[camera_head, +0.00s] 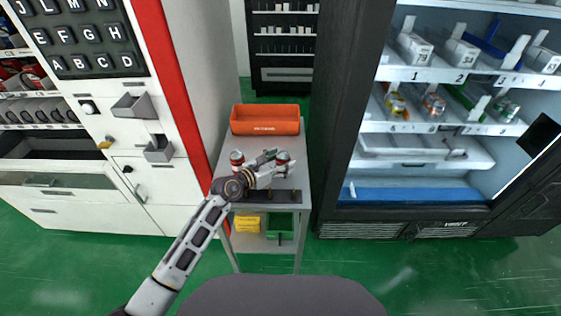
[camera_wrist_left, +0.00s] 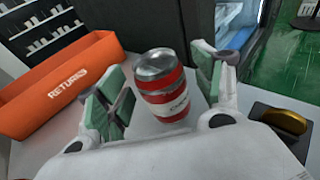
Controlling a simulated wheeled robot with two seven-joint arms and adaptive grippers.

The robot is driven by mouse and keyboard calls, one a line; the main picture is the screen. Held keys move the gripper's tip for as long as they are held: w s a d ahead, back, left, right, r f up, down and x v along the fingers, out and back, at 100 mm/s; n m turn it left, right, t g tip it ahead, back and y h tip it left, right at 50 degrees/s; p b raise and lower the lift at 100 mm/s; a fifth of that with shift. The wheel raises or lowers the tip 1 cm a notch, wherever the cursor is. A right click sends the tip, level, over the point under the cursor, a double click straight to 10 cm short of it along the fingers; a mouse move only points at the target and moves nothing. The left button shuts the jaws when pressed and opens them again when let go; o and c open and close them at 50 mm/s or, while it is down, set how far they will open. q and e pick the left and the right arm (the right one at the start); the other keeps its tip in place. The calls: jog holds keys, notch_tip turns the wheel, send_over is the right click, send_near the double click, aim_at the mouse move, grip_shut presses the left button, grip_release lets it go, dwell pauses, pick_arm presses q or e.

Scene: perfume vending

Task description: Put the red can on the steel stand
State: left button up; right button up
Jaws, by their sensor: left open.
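A red can (camera_head: 284,157) with a silver top stands upright on the right part of a grey table (camera_head: 290,228). In the left wrist view the red can (camera_wrist_left: 166,88) is between the spread green-padded fingers, with a gap visible on its left. My left gripper (camera_head: 274,163) is open around this can and reaches in from the left. A second red-and-white can (camera_head: 237,158) stands on the table left of the gripper, partly hidden by it. I cannot tell whether the grey table is the steel stand. My right gripper is not in view.
An orange returns bin (camera_head: 265,120) sits at the table's back; a dark tray (camera_head: 290,197) with small brass pieces lies at its front. Yellow (camera_head: 247,224) and green (camera_head: 280,227) boxes are on the lower shelf. Vending cabinets flank the table.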

pick_arm(q)
jog(key=shift+r, duration=0.15)
jog(key=v, duration=1)
jog(key=shift+s+a, duration=0.15)
jog(key=shift+s, duration=0.05)
jog(key=shift+s+a+r, duration=0.15)
jog(key=shift+s+a, duration=0.35)
jog(key=shift+s, duration=0.05)
